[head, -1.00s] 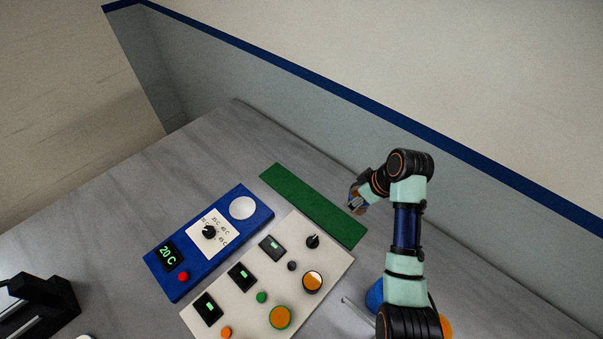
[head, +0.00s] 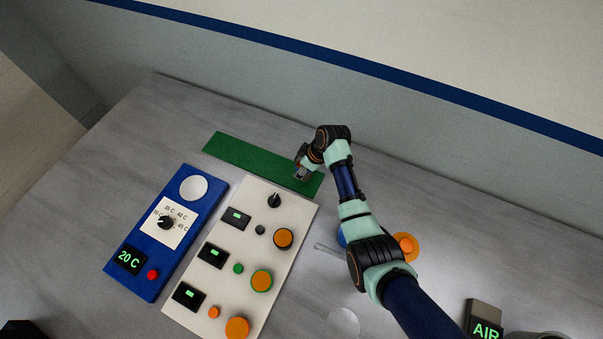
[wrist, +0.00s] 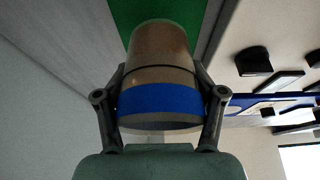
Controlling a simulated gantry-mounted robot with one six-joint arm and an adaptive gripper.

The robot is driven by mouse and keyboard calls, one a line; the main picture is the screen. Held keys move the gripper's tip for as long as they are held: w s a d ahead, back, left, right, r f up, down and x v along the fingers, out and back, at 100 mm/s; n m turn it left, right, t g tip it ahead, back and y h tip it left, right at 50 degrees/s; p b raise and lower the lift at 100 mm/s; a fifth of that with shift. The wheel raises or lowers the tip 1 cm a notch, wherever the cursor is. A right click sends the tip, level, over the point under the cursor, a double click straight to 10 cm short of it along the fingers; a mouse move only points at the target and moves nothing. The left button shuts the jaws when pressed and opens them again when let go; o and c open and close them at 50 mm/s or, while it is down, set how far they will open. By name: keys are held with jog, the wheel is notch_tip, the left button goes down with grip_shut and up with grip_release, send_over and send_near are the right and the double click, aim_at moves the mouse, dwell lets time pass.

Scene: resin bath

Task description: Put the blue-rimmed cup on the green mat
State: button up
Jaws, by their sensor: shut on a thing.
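My gripper (head: 302,176) is over the right end of the green mat (head: 245,155) in the head view. In the wrist view my gripper (wrist: 161,108) is shut on the blue-rimmed cup (wrist: 160,50), a brownish cup with a wide blue band, one finger on each side. The cup's far end points toward the green mat (wrist: 120,15), part of which shows behind it. In the head view the cup is mostly hidden by the gripper. I cannot tell whether the cup touches the mat.
A white panel (head: 222,262) with several round orange-topped items, knobs and displays lies just in front of the mat. A blue heater box (head: 146,254) stands left of it. The back wall is close behind.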

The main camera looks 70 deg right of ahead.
jog(key=shift+f+b, duration=0.4)
jog(key=shift+f, duration=1.75)
jog(key=shift+f, duration=0.1)
jog(key=o, duration=1.1)
jog(key=shift+o, duration=0.2)
jog(key=p+v, duration=0.2)
jog(key=v, duration=1)
jog(key=shift+w, duration=0.1)
